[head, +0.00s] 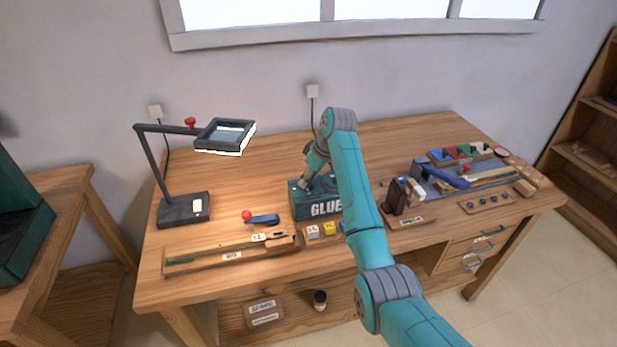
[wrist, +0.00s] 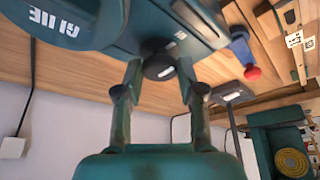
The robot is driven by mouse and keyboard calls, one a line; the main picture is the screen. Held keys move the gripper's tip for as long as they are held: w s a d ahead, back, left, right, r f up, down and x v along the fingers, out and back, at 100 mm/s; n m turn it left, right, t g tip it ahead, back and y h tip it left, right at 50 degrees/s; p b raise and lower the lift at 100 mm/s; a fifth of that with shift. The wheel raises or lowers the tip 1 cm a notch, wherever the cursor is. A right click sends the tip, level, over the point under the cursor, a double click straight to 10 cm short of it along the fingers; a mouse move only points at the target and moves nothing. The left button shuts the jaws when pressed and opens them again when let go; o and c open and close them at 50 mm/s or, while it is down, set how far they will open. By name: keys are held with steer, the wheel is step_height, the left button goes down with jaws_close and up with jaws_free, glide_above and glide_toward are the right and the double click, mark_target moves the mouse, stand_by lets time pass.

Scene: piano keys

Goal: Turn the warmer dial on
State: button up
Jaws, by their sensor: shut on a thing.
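The teal glue warmer (head: 300,207), lettered GLUE, stands near the front middle of the bench. It also fills the top left of the wrist view (wrist: 110,35), seen upside down. Its dark round dial (wrist: 158,66) sits between the fingertips of my gripper (wrist: 159,72), one finger on each side. My gripper is shut on the dial. A small pale label shows on the warmer's face beside it.
A magnifier lamp (head: 183,208) stands at the left. A blue tool with a red ball (head: 262,219) lies just left of the warmer. A wooden tray (head: 230,256) and small colored blocks (head: 329,229) are in front. The bench behind the warmer is mostly clear.

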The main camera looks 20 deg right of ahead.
steer(key=m, duration=0.2)
steer(key=m+h, duration=0.1)
steer(key=m, duration=0.1)
steer(key=shift+s+a+m+t+h, duration=0.1)
steer(key=shift+a+m+t+h, duration=0.1)
steer(key=shift+m+t+h, duration=0.15)
steer(key=m+h, duration=0.1)
steer(key=m, duration=0.3)
steer(key=shift+a+h, duration=0.1)
steer(key=shift+h, duration=0.25)
steer(key=m, duration=0.2)
steer(key=m+h, duration=0.1)
steer(key=m, duration=0.2)
steer(key=shift+a+h, duration=0.15)
steer(key=shift+h, duration=0.15)
steer(key=shift+a+m+g+h, duration=0.1)
steer(key=shift+m+g+h, duration=0.45)
steer(key=shift+m, duration=1.3)
steer(key=shift+f, duration=0.1)
steer(key=o, duration=1.1)
steer(key=shift+o, duration=0.2)
steer(key=shift+h, duration=0.25)
